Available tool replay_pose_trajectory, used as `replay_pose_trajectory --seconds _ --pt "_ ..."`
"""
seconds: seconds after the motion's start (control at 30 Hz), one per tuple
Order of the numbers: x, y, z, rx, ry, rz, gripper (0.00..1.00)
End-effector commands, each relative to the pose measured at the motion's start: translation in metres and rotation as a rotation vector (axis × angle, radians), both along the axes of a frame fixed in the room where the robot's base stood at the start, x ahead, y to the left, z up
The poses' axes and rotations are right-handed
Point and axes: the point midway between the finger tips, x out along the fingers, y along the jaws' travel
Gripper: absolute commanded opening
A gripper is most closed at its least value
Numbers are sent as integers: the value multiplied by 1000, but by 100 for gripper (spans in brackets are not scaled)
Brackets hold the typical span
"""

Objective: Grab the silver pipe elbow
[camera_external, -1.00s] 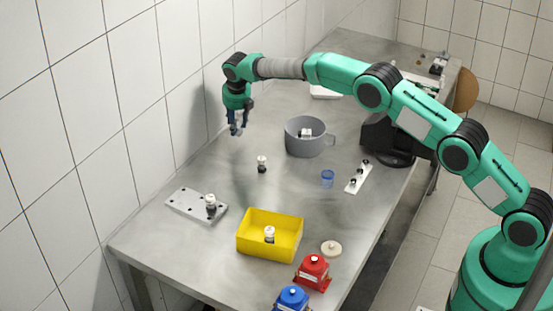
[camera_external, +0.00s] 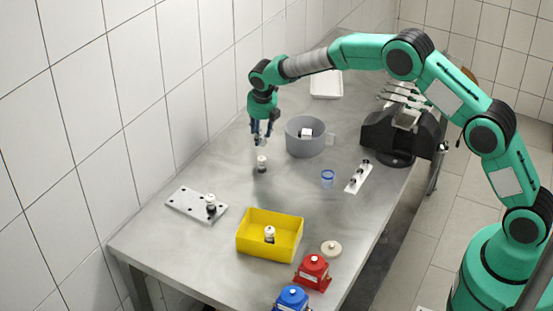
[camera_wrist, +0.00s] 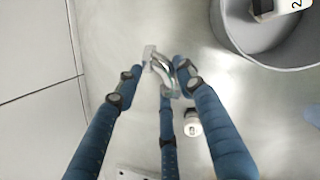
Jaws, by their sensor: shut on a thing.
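The silver pipe elbow (camera_wrist: 166,70) is a curved metal piece, seen between the blue fingers of my gripper (camera_wrist: 160,80) in the wrist view. My gripper is shut on it. In the external view, my gripper (camera_external: 261,138) points down and the elbow shows as a small pale shape at its fingertips (camera_external: 260,141). It is held above the table, left of the grey pot and just beyond a small white-and-black vial. Parts of the elbow are hidden by the fingers.
The small vial (camera_external: 262,164) stands close below my gripper. The grey pot (camera_external: 291,138) is to the right. A yellow bin (camera_external: 247,247), a perforated plate (camera_external: 184,204), a blue cup (camera_external: 327,183) and a white strip (camera_external: 352,187) stand nearer the front. A white tray (camera_external: 326,92) lies behind.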

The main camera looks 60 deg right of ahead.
Motion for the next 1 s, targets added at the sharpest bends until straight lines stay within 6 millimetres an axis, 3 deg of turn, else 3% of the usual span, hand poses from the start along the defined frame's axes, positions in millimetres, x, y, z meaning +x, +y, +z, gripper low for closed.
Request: replay_pose_trajectory --seconds 0.4,1.0 --pt "-33 6 5 1 -2 0 8" --pt "-37 7 4 0 -2 -1 8"
